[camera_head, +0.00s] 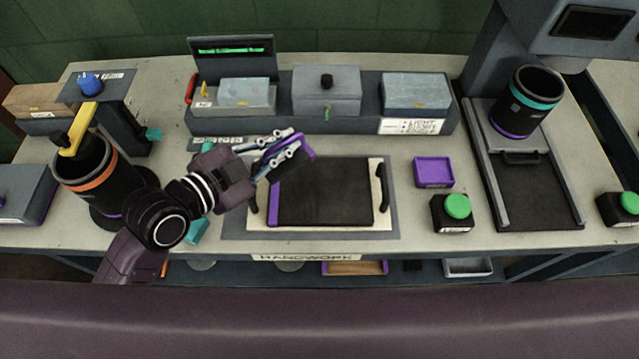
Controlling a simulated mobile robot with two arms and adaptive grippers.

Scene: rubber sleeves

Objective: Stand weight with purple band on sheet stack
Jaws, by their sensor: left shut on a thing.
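My left gripper (287,146) reaches in from the left and is shut on a dark piece with a purple edge, which looks like the weight with purple band (308,146). The fingers cover much of it, and it appears tilted. It is over the back left part of the sheet stack (335,197); I cannot tell whether they touch. The sheet stack is black with a purple left edge and lies flat on a pale board with dark handles. My right gripper is not in view.
A rack with grey boxes (326,90) is behind. A black cylinder with an orange band (88,170) is at left; a teal-banded one (526,102) is on the right machine.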

